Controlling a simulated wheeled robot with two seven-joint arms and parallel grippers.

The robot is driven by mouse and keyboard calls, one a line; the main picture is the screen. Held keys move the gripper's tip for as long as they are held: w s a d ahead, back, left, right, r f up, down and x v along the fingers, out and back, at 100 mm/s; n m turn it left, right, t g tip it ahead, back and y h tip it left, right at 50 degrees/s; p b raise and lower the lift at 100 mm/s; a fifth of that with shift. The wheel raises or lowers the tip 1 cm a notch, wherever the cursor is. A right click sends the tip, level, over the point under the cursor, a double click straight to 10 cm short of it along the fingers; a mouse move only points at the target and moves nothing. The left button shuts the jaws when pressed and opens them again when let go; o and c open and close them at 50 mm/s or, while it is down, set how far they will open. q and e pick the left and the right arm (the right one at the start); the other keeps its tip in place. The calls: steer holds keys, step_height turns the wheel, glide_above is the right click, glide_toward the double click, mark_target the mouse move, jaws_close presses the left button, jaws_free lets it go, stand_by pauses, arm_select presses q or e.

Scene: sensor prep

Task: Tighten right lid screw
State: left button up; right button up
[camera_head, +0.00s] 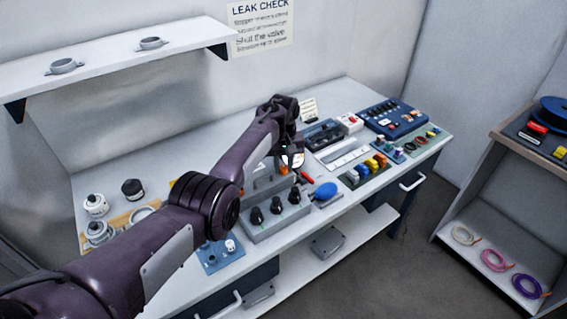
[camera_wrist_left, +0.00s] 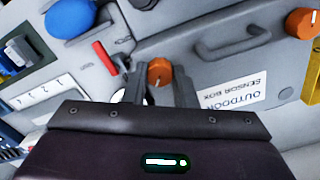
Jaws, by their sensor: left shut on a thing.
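The grey sensor box (camera_head: 262,189) stands on the bench in the head view, partly hidden behind my left arm. In the left wrist view its grey lid (camera_wrist_left: 215,65) shows with a handle and an upside-down label reading "OUTDOOR SENSOR BOX". An orange lid screw (camera_wrist_left: 160,72) sits between the fingers of my left gripper (camera_wrist_left: 155,88), which is shut on it. This is the right lid screw, as the wrist view is turned around. Another orange lid screw (camera_wrist_left: 302,22) shows at the lid's other end, apart from the gripper. My right gripper is not in view.
A blue bulb (camera_head: 325,190) and a red-handled tool (camera_head: 306,177) lie right of the box. Jars (camera_head: 95,205) stand left. The bench's back left is clear.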

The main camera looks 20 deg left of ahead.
arm_select(q)
steer(key=m, duration=0.2)
steer(key=shift+r+m, duration=0.1)
steer(key=shift+m, duration=0.3)
steer(key=m, duration=0.3)
steer(key=shift+a+m, duration=0.1)
steer(key=shift+m, duration=0.2)
steer(key=m, duration=0.3)
steer(key=shift+m, duration=0.3)
steer(key=m+b, duration=0.1)
steer(key=m, duration=0.2)
steer(key=shift+m, duration=0.4)
steer(key=m+b, duration=0.1)
steer(key=m, duration=0.2)
steer(key=shift+m, duration=0.3)
steer(key=m+b, duration=0.1)
steer(key=m, duration=0.2)
steer(key=shift+m+b, duration=0.3)
steer(key=shift+b, duration=0.1)
steer(key=m+b, duration=0.1)
steer(key=m, duration=0.2)
steer(key=shift+w, duration=0.1)
steer(key=shift+m+b, duration=0.75)
steer(key=shift+m, duration=1.15)
